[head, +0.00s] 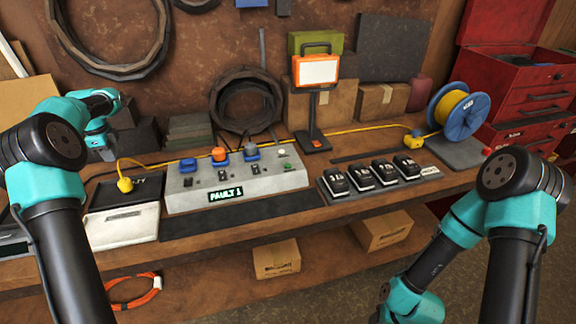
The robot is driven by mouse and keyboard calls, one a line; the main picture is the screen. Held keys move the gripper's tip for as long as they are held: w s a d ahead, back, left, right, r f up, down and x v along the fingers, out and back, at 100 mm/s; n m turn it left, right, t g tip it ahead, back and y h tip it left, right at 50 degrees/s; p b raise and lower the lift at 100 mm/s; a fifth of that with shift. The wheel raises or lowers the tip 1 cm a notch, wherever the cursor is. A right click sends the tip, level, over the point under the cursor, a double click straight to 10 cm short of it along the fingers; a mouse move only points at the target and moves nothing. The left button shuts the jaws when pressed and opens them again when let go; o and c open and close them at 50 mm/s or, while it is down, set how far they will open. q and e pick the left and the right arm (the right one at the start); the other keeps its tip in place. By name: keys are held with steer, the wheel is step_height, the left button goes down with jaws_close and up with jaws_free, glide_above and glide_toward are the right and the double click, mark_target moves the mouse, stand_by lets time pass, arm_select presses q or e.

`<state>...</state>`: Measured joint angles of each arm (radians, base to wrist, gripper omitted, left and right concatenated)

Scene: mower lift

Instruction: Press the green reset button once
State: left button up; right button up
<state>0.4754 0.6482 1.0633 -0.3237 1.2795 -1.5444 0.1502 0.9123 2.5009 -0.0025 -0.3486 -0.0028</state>
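The grey control box (240,183) sits on the bench, its display (225,195) reading "FAULT 1". A small green button (290,167) shows at the right end of its top, with a pale round part (283,152) behind it. Two blue parts, an orange one and several dark switches are also on the box. My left gripper (106,154) is left of the box, well apart from the green button; its fingers are small and dark, so its opening is unclear. My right arm bends down at the lower right, in front of the bench; its gripper's fingers cannot be made out.
A row of black battery-like packs (372,176) lies right of the box. A work lamp (315,75) stands behind it. A yellow cable runs along the back to a blue reel (461,112). A black-and-white case (122,222) is to the left. A dark strip (242,214) lies clear in front.

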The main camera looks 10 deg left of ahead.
arm_select(q)
jaws_close()
steer(key=shift+w+d, duration=0.1)
stand_by(0.8)
